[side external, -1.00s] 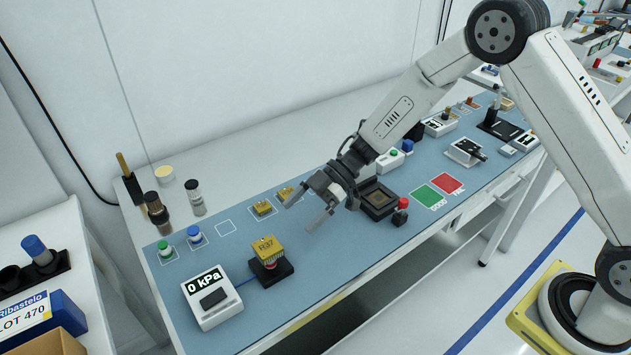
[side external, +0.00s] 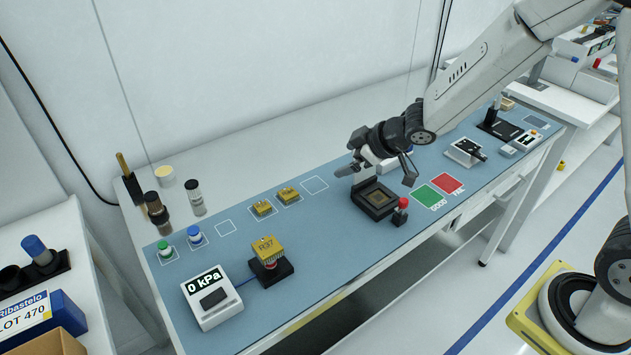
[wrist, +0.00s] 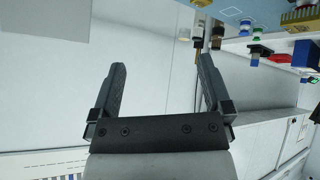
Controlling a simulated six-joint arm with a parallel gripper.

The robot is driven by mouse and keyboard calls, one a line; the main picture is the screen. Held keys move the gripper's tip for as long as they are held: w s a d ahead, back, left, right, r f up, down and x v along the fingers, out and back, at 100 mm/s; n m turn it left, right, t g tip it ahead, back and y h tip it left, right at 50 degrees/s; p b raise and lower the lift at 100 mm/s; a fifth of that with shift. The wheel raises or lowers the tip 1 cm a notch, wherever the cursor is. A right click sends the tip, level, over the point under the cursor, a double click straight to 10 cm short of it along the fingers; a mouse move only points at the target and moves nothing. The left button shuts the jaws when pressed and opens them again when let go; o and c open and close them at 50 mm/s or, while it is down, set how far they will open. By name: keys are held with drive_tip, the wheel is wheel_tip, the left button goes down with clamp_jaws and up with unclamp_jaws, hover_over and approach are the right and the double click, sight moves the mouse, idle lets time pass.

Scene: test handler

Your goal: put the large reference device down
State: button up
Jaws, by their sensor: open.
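The large reference device, a gold block marked R37 (side external: 268,247), sits on a black stand (side external: 272,272) at the near left of the blue mat, beside the kPa meter. A gold block at the top right edge of the wrist view (wrist: 300,18) may be the same device. My gripper (side external: 380,176) is open and empty, well to the right of the device, above or beside the black square socket (side external: 384,212). In the wrist view my gripper (wrist: 162,65) shows its two fingers spread with nothing between them.
A kPa meter (side external: 232,308) reads 0. Two smaller gold devices (side external: 263,208) (side external: 288,194) lie on marked squares. Two outlined squares (side external: 226,228) (side external: 315,185) are empty. A red-topped post (side external: 403,205) stands right of the socket. Green (side external: 434,196) and red (side external: 448,183) pads lie beyond.

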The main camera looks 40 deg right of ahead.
drive_tip(key=s+d+m+g+h, duration=0.1)
drive_tip(key=s+d+m+g, duration=0.1)
drive_tip(key=s, duration=0.7)
drive_tip(key=s+d+f+m+g+h, duration=0.1)
drive_tip(key=s+d+m+g+h, duration=0.1)
drive_tip(key=s, duration=0.7)
drive_tip(key=d+m+g, duration=0.1)
drive_tip(key=m+g, duration=0.1)
drive_tip(key=m, duration=0.1)
drive_tip(key=shift+s+d, duration=0.15)
drive_tip(key=shift+s, duration=0.25)
drive_tip(key=m+g+y, duration=0.3)
drive_tip(key=m+y, duration=0.6)
drive_tip(key=m, duration=0.9)
approach(267, 245)
drive_tip(key=shift+x, duration=2)
drive_tip(key=shift+s, duration=0.1)
